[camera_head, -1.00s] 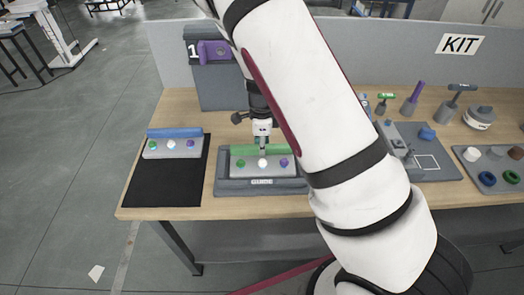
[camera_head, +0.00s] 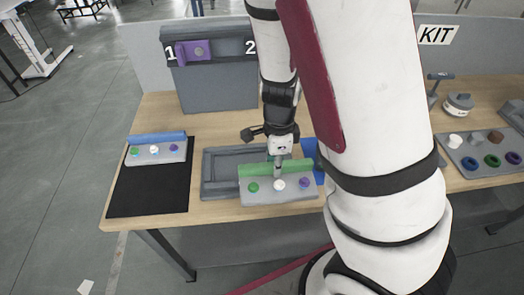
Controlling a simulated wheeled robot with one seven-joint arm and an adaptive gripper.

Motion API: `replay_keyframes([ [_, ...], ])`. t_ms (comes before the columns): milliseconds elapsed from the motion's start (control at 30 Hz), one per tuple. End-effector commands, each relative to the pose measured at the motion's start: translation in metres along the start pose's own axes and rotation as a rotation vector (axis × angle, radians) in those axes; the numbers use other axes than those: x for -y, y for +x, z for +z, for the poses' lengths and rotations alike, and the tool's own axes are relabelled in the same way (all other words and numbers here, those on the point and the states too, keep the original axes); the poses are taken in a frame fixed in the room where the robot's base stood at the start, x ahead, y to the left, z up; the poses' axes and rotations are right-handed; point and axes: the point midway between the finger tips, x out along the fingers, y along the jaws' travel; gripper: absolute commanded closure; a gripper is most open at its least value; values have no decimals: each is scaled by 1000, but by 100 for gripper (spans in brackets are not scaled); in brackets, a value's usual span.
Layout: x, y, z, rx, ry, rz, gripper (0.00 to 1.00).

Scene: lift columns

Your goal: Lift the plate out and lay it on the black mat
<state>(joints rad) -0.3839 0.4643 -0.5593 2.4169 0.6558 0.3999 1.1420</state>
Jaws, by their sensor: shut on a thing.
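The plate (camera_head: 262,197) is light grey, with a green strip along its back edge and green, white and purple knobs on top. My gripper (camera_head: 278,172) is shut on the plate near the middle of its green strip. The exact grip point is small and hard to make out. The plate is out of its dark grey tray (camera_head: 208,180), raised and overlapping the tray's front right part in the picture. The black mat (camera_head: 150,197) lies at the left of the table. Its front part is bare.
A similar plate (camera_head: 170,156) with a blue strip lies on the mat's back part. A grey panel (camera_head: 200,90) with a purple part (camera_head: 190,54) stands behind the tray. At the right, a tray (camera_head: 470,178) holds several small rings and pieces. My arm hides the table's middle right.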

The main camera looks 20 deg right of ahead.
Motion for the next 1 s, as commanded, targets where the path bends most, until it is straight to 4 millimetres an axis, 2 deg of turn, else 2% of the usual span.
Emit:
replay_keyframes([
  [100, -13, -2, -8, 2, 2, 0, 100],
  [300, -22, -3, -14, 1, 1, -1, 100],
  [1000, -23, -9, -14, 0, 0, 0, 100],
])
